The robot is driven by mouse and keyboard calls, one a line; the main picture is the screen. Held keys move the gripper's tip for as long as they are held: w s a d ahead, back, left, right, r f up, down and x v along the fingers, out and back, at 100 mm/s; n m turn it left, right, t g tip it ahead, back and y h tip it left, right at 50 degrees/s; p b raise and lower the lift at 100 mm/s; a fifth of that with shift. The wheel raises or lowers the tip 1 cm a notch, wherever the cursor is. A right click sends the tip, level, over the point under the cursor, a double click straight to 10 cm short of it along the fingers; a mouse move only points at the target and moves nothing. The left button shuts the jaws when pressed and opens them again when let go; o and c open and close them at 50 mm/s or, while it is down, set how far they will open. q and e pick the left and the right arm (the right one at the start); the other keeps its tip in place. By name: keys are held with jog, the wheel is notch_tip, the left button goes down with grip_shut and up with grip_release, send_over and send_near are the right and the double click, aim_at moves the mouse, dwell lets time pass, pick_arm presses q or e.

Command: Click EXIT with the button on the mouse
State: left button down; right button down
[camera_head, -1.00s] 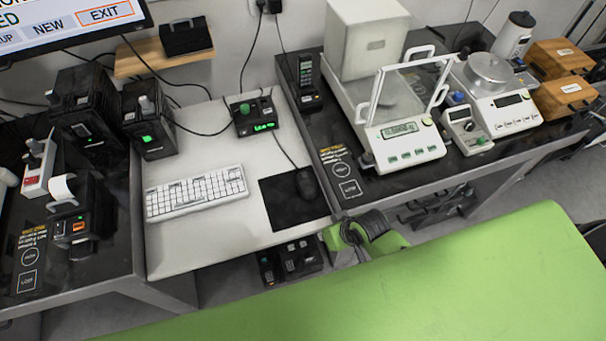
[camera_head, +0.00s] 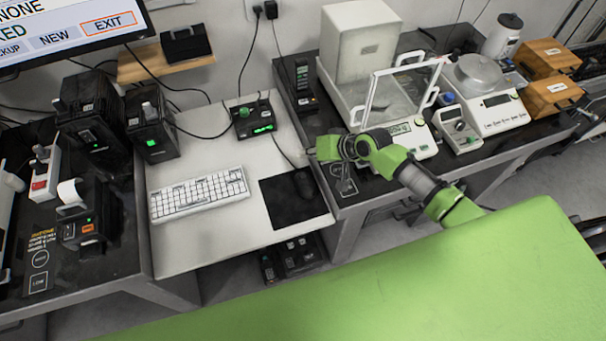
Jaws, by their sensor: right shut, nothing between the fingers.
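The black mouse (camera_head: 304,184) lies on a black mouse pad (camera_head: 284,208) at the right of the white desk section. The monitor (camera_head: 70,30) at the top left shows an EXIT button (camera_head: 109,24) with an orange outline, beside NEW. My right gripper (camera_head: 312,152) is at the end of the green arm that comes in from the right. It is shut and empty, above the edge between the desk and the dark right table, a little behind and right of the mouse. My left gripper is out of view.
A white keyboard (camera_head: 199,194) lies left of the pad. A black box with a green display (camera_head: 255,117) stands behind it, its cable running towards the mouse. A balance with a clear shield (camera_head: 397,100) stands right of my gripper. Bare desk (camera_head: 215,240) lies in front of the keyboard.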

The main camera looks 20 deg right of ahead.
jog(key=shift+w+f, duration=0.1)
dwell(0.3)
jog(key=b, duration=0.7)
send_over(305, 176)
notch_tip(305, 176, down, 7)
jog(key=shift+r, duration=0.1)
jog(key=shift+f+b, duration=0.6)
jog(key=shift+f, duration=0.3)
jog(key=shift+f, duration=0.45)
jog(key=shift+f+b, duration=0.4)
jog(key=shift+b, duration=0.1)
dwell(0.6)
jog(key=shift+r+p, duration=0.8)
jog(key=shift+p, duration=0.05)
